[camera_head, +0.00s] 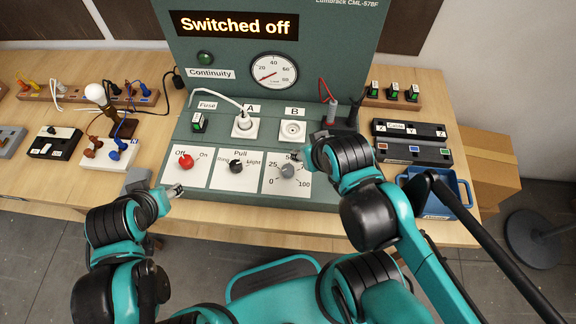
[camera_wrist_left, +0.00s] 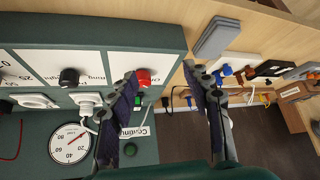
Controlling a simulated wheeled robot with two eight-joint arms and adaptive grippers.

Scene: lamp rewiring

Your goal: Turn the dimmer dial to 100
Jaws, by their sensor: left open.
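The dimmer dial (camera_head: 288,170) is a grey knob on a white plate marked 0, 25, 50 and 100, at the lower right of the green panel. The direction of its pointer is too small to tell. My right gripper (camera_head: 304,158) is at the upper right of the dial, over the plate near the 50 mark. My right arm hides most of it, and I cannot tell whether it touches the knob. My left gripper (camera_head: 174,190) is open and empty by the panel's lower left corner; its spread fingers also show in the left wrist view (camera_wrist_left: 163,88).
The panel display (camera_head: 237,25) reads "Switched off" and a round gauge (camera_head: 273,71) sits below it. A red knob (camera_head: 186,161) and a black knob (camera_head: 236,166) are left of the dial. A blue bin (camera_head: 440,192) stands at the right.

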